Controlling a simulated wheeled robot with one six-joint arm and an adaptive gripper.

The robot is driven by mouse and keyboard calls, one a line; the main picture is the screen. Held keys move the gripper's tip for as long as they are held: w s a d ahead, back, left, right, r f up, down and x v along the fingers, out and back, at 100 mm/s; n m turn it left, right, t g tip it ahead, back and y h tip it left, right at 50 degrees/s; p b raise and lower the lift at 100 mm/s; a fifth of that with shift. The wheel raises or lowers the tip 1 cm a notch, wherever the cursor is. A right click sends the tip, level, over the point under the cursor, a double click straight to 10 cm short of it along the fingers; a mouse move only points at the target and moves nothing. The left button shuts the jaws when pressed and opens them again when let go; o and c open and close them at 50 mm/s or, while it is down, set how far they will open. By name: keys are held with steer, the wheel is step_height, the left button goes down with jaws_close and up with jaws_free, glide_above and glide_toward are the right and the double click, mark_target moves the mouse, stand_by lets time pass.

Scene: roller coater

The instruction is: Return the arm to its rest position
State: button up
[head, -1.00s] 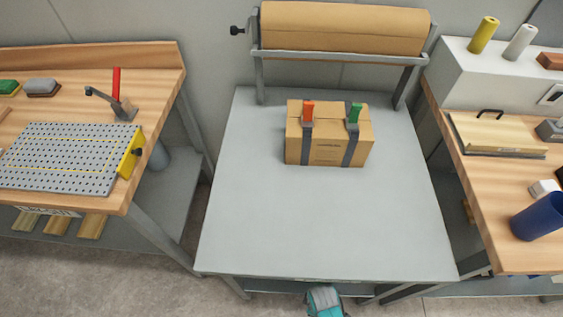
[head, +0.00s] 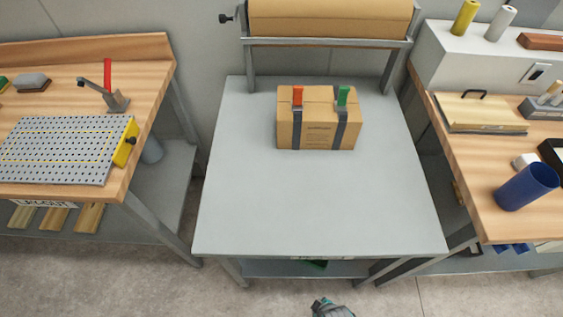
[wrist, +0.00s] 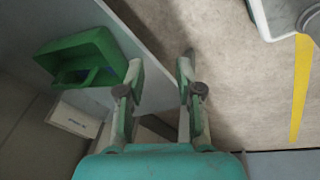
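My gripper (wrist: 160,72) shows in the wrist view with its two fingers apart and nothing between them. It points down over the concrete floor, beside a grey shelf. In the head view only a small teal and dark part of my arm's end (head: 330,308) shows at the bottom edge, in front of the grey table (head: 310,215). The fingers cannot be made out there.
A cardboard box (head: 318,118) with two dark straps, one orange-tabbed and one green-tabbed, stands on the table. A green bin (wrist: 82,62) lies near the gripper at left. Wooden benches flank the table, with a blue cup (head: 526,187) at right.

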steer(key=s+d+r+m+t, duration=0.1)
steer(key=s+r+m+t, duration=0.2)
steer(key=r, duration=1)
steer(key=s+d+r+m+t, duration=0.2)
steer(key=s+r+m+t, duration=0.1)
steer(key=r, duration=1)
steer(key=s+d+r+m+t, duration=0.2)
steer(key=s+r+m+t, duration=0.1)
steer(key=r, duration=1.1)
steer(key=m+t, duration=0.1)
steer(key=t, duration=0.1)
steer(key=shift+s+m+t+h, duration=0.25)
steer(key=shift+m+t+h, duration=0.05)
steer(key=shift+t, duration=0.1)
